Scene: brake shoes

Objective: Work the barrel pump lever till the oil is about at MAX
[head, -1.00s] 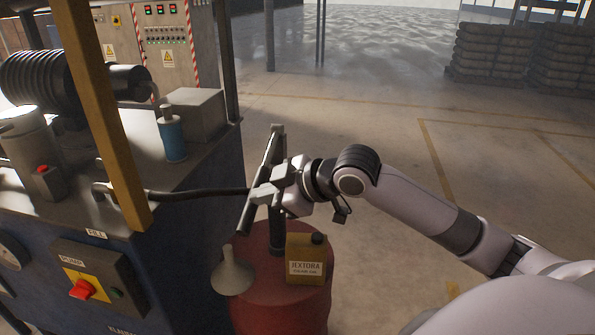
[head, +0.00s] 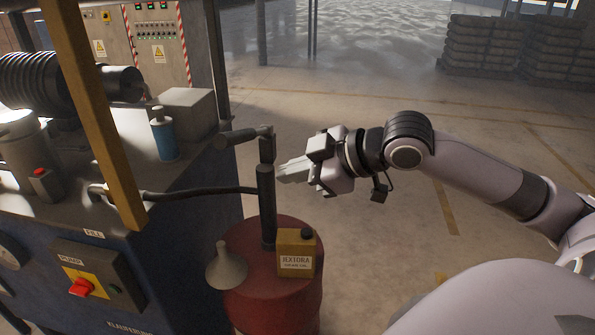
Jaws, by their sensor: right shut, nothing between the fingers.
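The red barrel (head: 272,303) stands beside the blue machine, with the dark upright pump (head: 267,205) on its top. The pump lever (head: 240,136) is at the head of the pump, its dark grip sticking out to the left, roughly level. A dark hose (head: 205,193) runs from the pump to the machine's FILL side. My right gripper (head: 282,172) is shut and empty, just right of the pump and a little below the lever, apart from the lever. No MAX mark or oil level can be made out. My left gripper is out of view.
A grey funnel (head: 226,268) and a yellow JEXTORA can (head: 296,254) stand on the barrel top. The machine's PUMP switch box (head: 92,278) is at lower left. A yellow post (head: 92,115) rises in front of the machine. The floor to the right is open.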

